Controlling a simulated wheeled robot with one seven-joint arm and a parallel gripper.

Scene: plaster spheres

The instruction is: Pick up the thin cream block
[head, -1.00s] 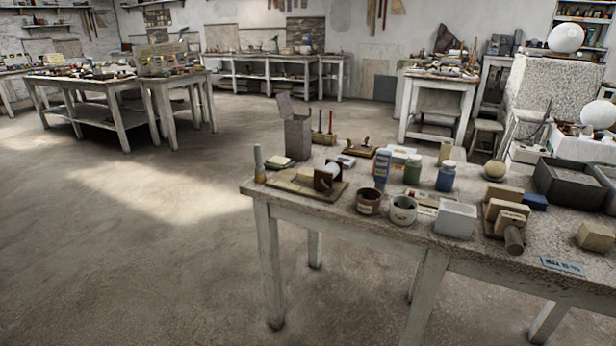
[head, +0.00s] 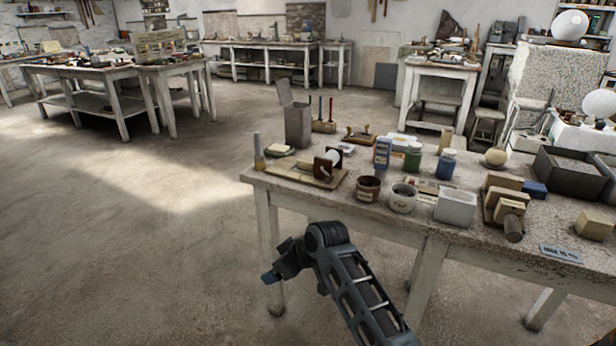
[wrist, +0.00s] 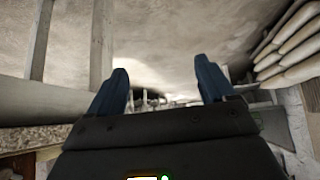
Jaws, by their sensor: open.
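A thin cream block (head: 279,149) lies flat near the back left corner of the near table (head: 330,205), in the head view. A small upright cream-tan block (head: 446,140) stands at the table's back; I cannot tell for sure which one the task names. My gripper (head: 270,278) is in front of and below the table's left end, apart from both blocks. In the wrist view, its two blue fingers (wrist: 164,85) are spread with nothing between them. No cream block can be made out in the wrist view.
A grey tin (head: 298,125) and an upright tool (head: 259,152) stand near the flat block. A wooden board with a roller (head: 327,165) lies in front of it. Cups, bottles and blocks crowd the table's middle and right. Open floor lies left.

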